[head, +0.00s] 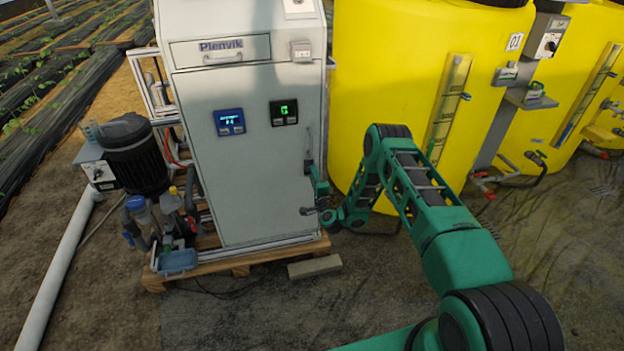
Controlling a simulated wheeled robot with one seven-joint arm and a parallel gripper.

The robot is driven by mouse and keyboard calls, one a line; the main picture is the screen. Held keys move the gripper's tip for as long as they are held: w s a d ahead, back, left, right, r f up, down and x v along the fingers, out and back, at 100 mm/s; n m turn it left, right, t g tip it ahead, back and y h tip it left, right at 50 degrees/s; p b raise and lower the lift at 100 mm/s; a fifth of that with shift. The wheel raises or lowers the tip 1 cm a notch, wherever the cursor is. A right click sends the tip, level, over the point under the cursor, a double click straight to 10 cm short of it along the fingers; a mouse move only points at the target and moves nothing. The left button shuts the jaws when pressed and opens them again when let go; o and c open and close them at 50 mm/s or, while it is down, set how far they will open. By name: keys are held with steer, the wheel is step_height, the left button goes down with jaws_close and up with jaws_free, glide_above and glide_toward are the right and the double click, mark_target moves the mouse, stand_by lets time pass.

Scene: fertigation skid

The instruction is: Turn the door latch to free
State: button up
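The grey cabinet door (243,180) is closed, facing me, with its front panel flat in the frame. A slim grey upright latch handle (308,143) sits near the door's right edge, small in this view. My gripper (310,168) is at the door's right edge, at the lower end of this handle. Whether it touches the handle cannot be told. The fingers are too small and overlapped to show whether they are open or shut. A dark part beside my wrist lies in front of the door lower down.
A drawer (220,51) and two small displays (229,121) are on the cabinet front. A yellow tank (400,75) stands close on the right. A black motor (133,152) and a blue tray (177,262) are at left. A loose block (314,267) lies on the floor in front.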

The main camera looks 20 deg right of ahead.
steer(key=shift+s+a, duration=0.1)
steer(key=s, duration=1)
steer(key=shift+s, duration=0.2)
stand_by(0.4)
